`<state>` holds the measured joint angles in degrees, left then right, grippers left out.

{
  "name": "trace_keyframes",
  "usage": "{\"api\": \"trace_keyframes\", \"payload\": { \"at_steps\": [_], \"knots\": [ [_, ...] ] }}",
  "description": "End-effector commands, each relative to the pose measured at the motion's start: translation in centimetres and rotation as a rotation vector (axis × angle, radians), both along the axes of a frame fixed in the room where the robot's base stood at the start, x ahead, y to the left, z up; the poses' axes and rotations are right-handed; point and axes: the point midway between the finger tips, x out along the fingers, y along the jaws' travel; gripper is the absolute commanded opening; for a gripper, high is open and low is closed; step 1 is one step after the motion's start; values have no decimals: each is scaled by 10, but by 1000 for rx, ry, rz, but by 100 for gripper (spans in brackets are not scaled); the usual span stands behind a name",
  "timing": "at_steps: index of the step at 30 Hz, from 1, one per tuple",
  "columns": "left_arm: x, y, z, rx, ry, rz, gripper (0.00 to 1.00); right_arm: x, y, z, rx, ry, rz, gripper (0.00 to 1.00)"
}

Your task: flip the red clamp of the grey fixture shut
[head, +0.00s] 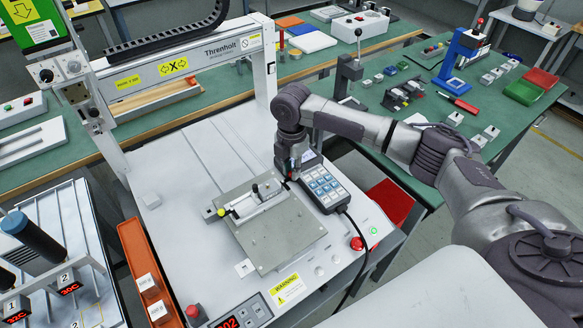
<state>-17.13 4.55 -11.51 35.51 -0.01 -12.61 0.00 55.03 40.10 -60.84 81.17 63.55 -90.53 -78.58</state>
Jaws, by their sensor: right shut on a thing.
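The grey fixture (290,239) is a flat plate on the white machine bed, with a pale bar-shaped block (258,204) across its top. A black knob (255,188) stands beside the block, and a yellow-green knob (221,212) is at its left end. My right gripper (289,179) points down at the right end of the block, beside the keypad pendant. It is shut at the red clamp's place; its fingers hide most of what they hold, and the clamp's angle cannot be made out. My left gripper is out of view.
The keypad pendant (324,188) lies close right of my gripper, its cable running toward the front. The gantry beam (185,66) spans the back of the bed. An orange tray (146,272) is at the left. The bed's left rear is mostly clear.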

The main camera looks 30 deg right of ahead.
Motion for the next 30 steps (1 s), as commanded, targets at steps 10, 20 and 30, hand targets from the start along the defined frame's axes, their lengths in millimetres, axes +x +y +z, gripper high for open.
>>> {"api": "trace_keyframes", "payload": {
  "at_steps": [10, 20, 30],
  "knots": [
    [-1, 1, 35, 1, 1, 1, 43, -4, 0, 7, 1, 3, -141, 0],
    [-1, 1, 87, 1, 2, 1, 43, -13, 2, 8, 2, 3, -437, 0],
    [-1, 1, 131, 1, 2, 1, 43, -21, 6, 7, 2, 3, -762, 0]
  ]
}}
